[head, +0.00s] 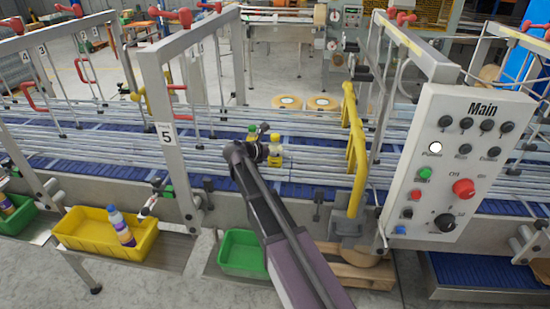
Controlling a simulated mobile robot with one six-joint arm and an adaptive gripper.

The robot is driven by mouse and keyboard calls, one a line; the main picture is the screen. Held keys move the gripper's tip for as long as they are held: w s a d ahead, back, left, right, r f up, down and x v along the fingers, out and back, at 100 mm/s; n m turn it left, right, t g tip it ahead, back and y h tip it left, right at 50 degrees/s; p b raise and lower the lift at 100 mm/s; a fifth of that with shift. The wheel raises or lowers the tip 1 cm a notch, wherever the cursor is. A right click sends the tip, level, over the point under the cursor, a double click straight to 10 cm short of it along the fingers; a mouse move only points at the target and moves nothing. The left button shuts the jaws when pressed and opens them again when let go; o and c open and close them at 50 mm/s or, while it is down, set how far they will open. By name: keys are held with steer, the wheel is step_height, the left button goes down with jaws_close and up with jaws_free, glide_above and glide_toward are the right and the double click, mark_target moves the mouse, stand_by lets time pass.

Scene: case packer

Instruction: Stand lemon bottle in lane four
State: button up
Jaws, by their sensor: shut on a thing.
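My gripper (266,153) is over the lanes of the case packer, right of the post marked 5. It is shut on a small yellow bottle (275,151) with a pale label, which seems to be the lemon bottle; it looks upright. A second small bottle with a dark body and yellow-green top (252,133) shows just behind and left of the gripper. The lanes (330,149) are long parallel rails over a blue belt. My arm hides part of the near rails, and I cannot tell which lane the held bottle is over or whether it touches the belt.
A metal frame post with a sign 5 (166,134) stands at left. A yellow guard (355,145) and the Main control panel (455,165) stand at right. In front are a yellow bin (85,238) with a purple bottle (122,230) and a green bin (240,262).

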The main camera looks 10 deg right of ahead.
steer(key=shift+f+b, duration=0.55)
steer(key=shift+f, duration=0.35)
steer(key=shift+f, duration=0.15)
steer(key=o, duration=1.2)
steer(key=shift+a+r, duration=0.1)
steer(key=shift+r, duration=0.2)
steer(key=shift+s+a+r+p, duration=0.15)
steer(key=shift+s+a+p, duration=0.1)
steer(key=shift+p, duration=0.05)
steer(key=p+v, duration=0.4)
steer(key=v, duration=0.7)
